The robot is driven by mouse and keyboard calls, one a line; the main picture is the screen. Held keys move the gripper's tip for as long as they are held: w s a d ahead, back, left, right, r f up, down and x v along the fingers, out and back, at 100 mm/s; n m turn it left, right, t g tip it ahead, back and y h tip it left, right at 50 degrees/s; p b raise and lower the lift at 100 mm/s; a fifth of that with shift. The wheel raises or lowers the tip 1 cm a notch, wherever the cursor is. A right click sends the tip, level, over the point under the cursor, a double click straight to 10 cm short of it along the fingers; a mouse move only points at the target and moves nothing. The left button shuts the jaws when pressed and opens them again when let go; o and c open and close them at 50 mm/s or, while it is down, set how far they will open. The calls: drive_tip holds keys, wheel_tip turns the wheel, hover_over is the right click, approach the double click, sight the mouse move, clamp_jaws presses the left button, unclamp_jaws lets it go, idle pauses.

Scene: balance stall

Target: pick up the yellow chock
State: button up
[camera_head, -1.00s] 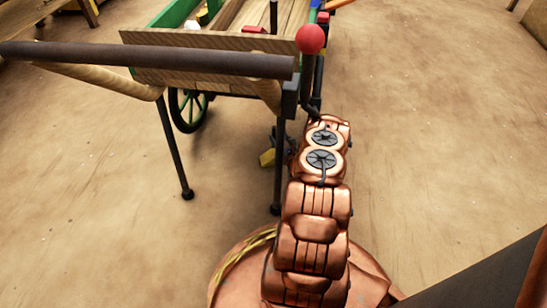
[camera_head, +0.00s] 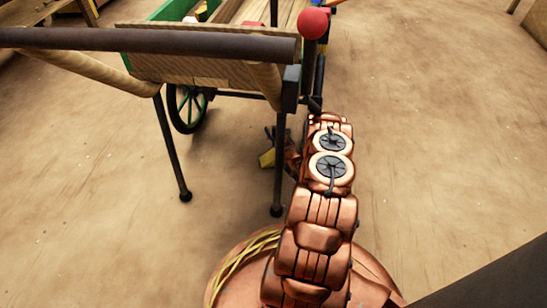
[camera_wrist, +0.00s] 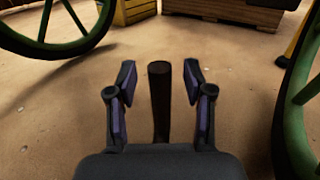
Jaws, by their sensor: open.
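The yellow chock (camera_head: 267,158) is a small yellow block on the ground beneath the cart's handle end, just left of my arm in the head view. My gripper (camera_wrist: 160,80) is open; in the head view its dark fingers (camera_head: 270,133) show partly, right by the chock, with the rest hidden behind my arm. In the wrist view a dark upright round post (camera_wrist: 159,105) stands between the two fingers, with gaps on both sides. Whether it belongs to the chock I cannot tell. No yellow body shows below it there.
The green cart (camera_head: 175,12) stands over the spot, with its dark handle bar (camera_head: 150,41) and thin legs (camera_head: 278,165) close to my arm. Green wheels (camera_wrist: 62,45) flank the wrist view. A yellow crate (camera_wrist: 135,10) is farther back. Sandy floor right of my arm is clear.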

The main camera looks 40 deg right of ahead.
clamp_jaws()
idle(0.7)
